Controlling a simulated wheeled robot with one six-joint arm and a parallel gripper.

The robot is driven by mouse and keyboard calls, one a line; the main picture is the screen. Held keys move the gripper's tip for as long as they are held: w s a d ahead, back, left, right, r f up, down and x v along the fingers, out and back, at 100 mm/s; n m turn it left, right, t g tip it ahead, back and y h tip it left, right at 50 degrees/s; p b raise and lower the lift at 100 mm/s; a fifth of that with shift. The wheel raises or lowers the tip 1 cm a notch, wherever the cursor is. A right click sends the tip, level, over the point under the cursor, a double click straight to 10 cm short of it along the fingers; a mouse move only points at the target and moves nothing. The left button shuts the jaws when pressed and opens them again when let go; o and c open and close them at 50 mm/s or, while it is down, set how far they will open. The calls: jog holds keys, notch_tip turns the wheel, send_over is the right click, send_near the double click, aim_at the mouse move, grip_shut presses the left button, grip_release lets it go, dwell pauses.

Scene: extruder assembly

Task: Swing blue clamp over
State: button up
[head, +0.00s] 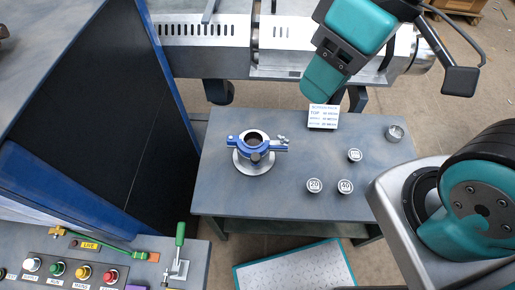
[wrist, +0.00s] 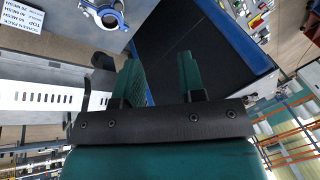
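The blue clamp (head: 235,142) sits around a silver flanged pipe piece on the grey table in the head view, with lugs on both sides and small hardware at its right end. I cannot tell whether its halves are fastened. It also shows at the top edge of the wrist view (wrist: 117,20), partly cut off. My gripper (head: 322,78) is above the table's back edge, behind and to the right of the clamp and apart from it. In the wrist view its two teal fingers (wrist: 159,60) stand apart with nothing between them.
The grey table (head: 225,185) also carries several small round metal pieces (head: 345,187) and a white sign (head: 323,116). A silver perforated machine barrel (head: 200,30) runs behind it. A dark blue-edged cabinet (head: 110,110) stands left. A control panel (head: 90,262) is at front left.

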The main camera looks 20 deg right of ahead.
jog(key=shift+o, duration=0.2)
dwell(0.3)
jog(key=o, duration=0.4)
jog(key=shift+w+f, duration=0.1)
jog(key=shift+f, duration=0.15)
jog(key=shift+c, duration=0.2)
jog(key=m+h+b, duration=0.2)
jog(key=h+b, duration=0.2)
jog(key=b, duration=1)
send_over(255, 157)
notch_tip(255, 157, down, 22)
notch_tip(255, 157, down, 17)
jog(key=shift+w+d+r, duration=0.1)
grip_shut()
